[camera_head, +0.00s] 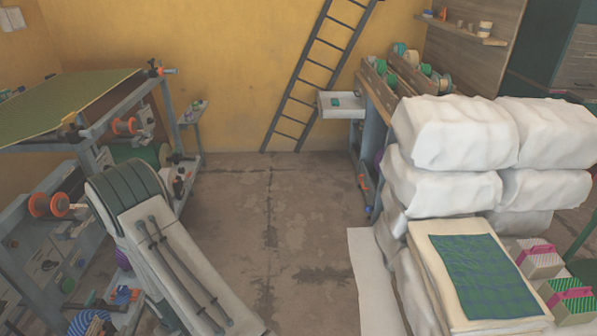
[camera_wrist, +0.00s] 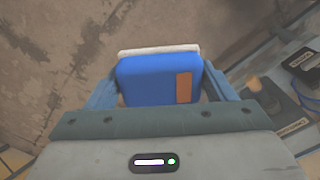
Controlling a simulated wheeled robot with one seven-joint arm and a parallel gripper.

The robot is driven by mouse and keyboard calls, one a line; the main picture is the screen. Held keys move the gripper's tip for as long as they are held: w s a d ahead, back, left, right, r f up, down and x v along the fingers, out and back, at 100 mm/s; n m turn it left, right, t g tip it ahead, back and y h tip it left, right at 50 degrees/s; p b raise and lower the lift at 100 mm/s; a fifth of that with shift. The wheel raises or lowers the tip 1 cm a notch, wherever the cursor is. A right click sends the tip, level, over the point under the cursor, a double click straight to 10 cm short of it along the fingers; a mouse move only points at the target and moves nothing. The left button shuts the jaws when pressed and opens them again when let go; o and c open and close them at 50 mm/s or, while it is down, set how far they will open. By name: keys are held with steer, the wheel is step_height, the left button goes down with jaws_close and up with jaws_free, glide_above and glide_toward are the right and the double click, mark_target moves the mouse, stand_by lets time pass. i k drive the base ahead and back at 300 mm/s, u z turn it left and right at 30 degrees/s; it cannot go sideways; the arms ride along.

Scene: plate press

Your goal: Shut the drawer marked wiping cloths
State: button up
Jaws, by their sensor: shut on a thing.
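My gripper (camera_wrist: 160,82) is shut on a blue, rounded block with a pale edge and a brown patch (camera_wrist: 150,80). The block sits between the two fingers, over a blurred brown floor. In the head view my arm reaches down at the lower left, and the gripper end is not clearly seen. Grey drawer fronts (camera_head: 45,262) with small labels show in the bench at the left. Dark labelled units (camera_wrist: 300,68) show at the right of the wrist view, apart from the gripper. I cannot read which label says wiping cloths, nor tell which drawer stands open.
A bench frame with a green sheet top (camera_head: 60,100) and orange-ended spools (camera_head: 50,205) stands at the left. Wrapped white bales (camera_head: 455,135) stand at the right. A ladder (camera_head: 318,75) leans on the back wall. The middle floor (camera_head: 265,220) is clear.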

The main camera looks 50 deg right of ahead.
mark_target(348, 104)
steer(key=z, duration=1.25)
steer(key=i, duration=4.75)
steer(key=z, duration=1.95)
steer(key=i, duration=0.9)
steer(key=u, duration=0.05)
